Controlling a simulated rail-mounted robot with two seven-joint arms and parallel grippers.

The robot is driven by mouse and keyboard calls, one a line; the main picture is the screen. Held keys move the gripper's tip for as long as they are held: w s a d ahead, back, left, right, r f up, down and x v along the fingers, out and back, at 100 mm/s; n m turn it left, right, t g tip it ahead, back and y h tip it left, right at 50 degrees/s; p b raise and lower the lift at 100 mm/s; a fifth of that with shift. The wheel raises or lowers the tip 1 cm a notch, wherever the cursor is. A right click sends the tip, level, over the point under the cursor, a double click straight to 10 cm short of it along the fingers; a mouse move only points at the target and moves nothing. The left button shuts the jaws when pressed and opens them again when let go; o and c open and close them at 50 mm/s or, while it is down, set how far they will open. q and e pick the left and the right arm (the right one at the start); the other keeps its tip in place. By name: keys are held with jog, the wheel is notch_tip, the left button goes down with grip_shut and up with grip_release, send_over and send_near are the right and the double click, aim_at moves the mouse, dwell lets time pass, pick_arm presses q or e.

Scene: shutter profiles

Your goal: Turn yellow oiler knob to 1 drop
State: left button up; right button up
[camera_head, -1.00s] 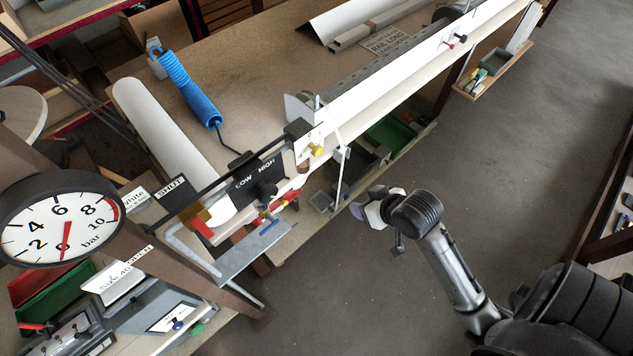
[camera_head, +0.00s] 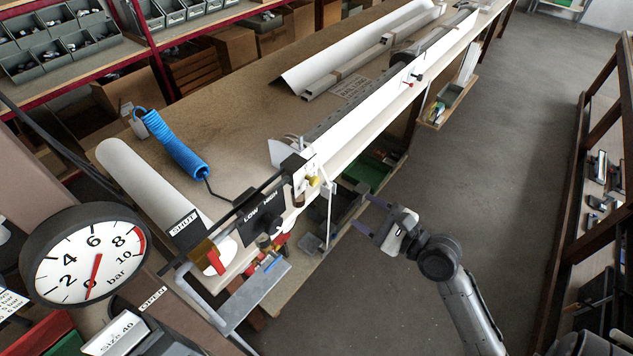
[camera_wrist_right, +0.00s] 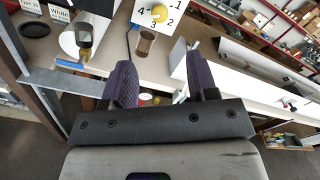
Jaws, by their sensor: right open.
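The yellow oiler knob (camera_head: 314,181) sits on a white plate at the near end of the long white rail. In the right wrist view the yellow knob (camera_wrist_right: 159,12) is at the top, on a white dial plate (camera_wrist_right: 166,22) with 1, 2, 3 and 4 printed around it. My right gripper (camera_head: 366,216) is open and empty, to the right of the knob and apart from it. In the wrist view its two dark ribbed fingers (camera_wrist_right: 157,85) are spread, with the knob beyond and between them. My left gripper is not in view.
A pressure gauge (camera_head: 84,255) is at the lower left. A black LOW/HIGH panel (camera_head: 264,216) and a red lever (camera_head: 216,262) are left of the knob. A metal bracket (camera_head: 245,295) sticks out below. The floor on the right is clear.

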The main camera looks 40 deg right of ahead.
aim_at(316, 182)
jog(key=shift+m, duration=0.3)
jog(key=w, duration=0.4)
jog(key=w+a, duration=0.1)
jog(key=w, duration=0.2)
jog(key=w+a+p, duration=0.1)
jog(key=w, duration=0.3)
jog(key=shift+w, duration=0.3)
jog(key=shift+w+a, duration=0.25)
jog(key=shift+w, duration=0.7)
jog(key=shift+c, duration=0.5)
jog(key=c, duration=0.8)
